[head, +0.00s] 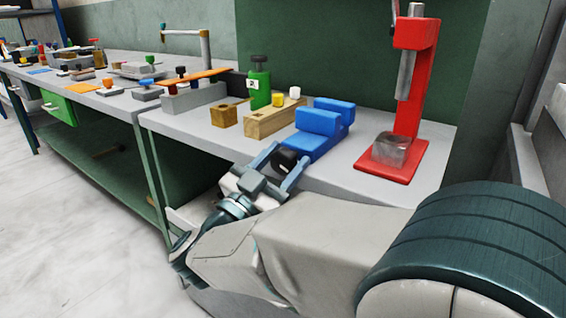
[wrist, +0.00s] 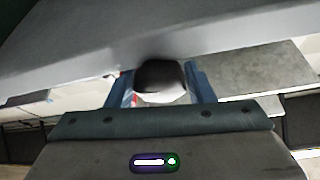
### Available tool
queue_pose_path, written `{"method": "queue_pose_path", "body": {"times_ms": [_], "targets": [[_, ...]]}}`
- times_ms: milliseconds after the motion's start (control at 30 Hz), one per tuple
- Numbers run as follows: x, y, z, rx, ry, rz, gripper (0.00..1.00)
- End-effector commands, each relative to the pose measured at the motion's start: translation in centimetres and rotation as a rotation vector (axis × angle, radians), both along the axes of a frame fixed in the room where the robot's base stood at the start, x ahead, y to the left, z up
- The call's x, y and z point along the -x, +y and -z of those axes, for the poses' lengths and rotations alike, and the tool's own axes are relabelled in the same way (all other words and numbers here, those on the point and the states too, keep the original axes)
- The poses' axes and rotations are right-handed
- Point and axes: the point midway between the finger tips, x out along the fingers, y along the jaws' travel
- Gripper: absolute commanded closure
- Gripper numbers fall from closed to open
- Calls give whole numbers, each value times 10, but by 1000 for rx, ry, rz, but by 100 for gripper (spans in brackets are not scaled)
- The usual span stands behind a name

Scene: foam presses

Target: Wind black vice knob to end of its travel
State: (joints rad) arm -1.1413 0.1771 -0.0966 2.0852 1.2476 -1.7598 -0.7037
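A blue vice (head: 318,132) stands on the grey bench near its front edge. Its black knob (head: 285,160) faces the front, toward my gripper. My gripper (head: 287,163) is at the knob, with one finger on each side of it. In the wrist view the dark rounded knob (wrist: 160,80) fills the space between the two blue-grey fingertips (wrist: 160,86), which look closed against its sides. The knob's shaft is hidden in the wrist view.
A red press (head: 410,110) with a clear block stands right of the vice. A wooden block (head: 265,123) with pegs and a green bottle-shaped jack (head: 259,88) stand to its left. The bench's front edge (head: 195,142) runs close to my gripper.

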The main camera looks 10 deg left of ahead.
Motion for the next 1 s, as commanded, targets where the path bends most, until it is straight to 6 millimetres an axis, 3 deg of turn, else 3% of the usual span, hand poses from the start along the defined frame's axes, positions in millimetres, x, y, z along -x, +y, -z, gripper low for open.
{"method": "queue_pose_path", "body": {"times_ms": [467, 933, 1000], "targets": [[7, 4, 3, 3, 2, -2, 35], [96, 49, 42, 5, 1, -5, 35], [99, 50, 45, 3, 1, -3, 35]]}}
